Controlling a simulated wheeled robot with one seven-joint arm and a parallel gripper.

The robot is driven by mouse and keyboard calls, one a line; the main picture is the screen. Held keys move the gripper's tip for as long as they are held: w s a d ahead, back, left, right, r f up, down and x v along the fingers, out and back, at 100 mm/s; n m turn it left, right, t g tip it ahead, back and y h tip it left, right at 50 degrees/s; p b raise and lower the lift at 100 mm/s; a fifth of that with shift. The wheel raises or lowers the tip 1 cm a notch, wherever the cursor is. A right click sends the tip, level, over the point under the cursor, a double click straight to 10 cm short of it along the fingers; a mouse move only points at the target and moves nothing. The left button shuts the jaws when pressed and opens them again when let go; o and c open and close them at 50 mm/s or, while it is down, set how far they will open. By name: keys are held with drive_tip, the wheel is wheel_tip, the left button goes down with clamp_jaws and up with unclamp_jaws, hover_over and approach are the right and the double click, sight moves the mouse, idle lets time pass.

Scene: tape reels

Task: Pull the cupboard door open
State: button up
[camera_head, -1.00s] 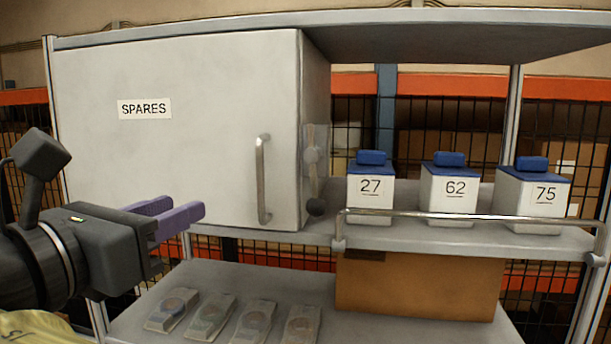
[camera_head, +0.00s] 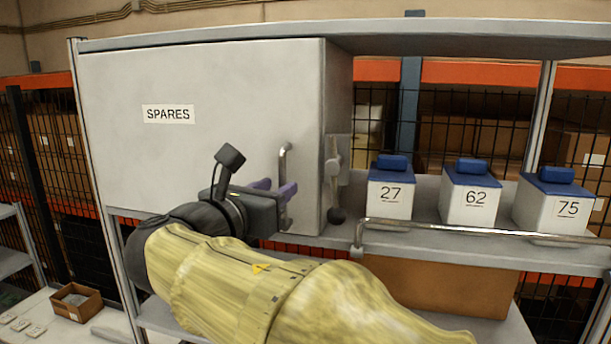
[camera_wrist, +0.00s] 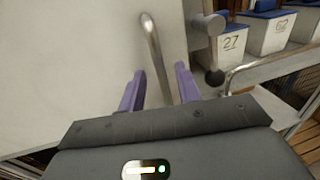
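The grey cupboard door (camera_head: 220,100) with the SPARES label is shut, flush with its frame. Its upright metal bar handle (camera_head: 284,160) is near the door's right edge. My gripper (camera_head: 275,188) is at the lower part of the handle, its purple fingers one on each side of it. In the wrist view the handle (camera_wrist: 152,40) runs down between the two fingers (camera_wrist: 160,72). The fingers are apart, with a gap beside the bar, so my gripper looks open. Part of the handle's lower end is hidden by my gripper.
A latch with a dark ball knob (camera_head: 337,215) is on the cupboard's right side. White bins with blue lids, such as 27 (camera_head: 390,195), stand on the shelf behind a metal rail (camera_head: 470,230). A cardboard box (camera_head: 440,285) is below. A small brown box (camera_head: 76,302) is lower left.

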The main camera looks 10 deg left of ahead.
drive_tip(key=shift+w+d, duration=0.15)
drive_tip(key=shift+w, duration=0.3)
drive_tip(key=shift+s, duration=0.15)
clamp_jaws()
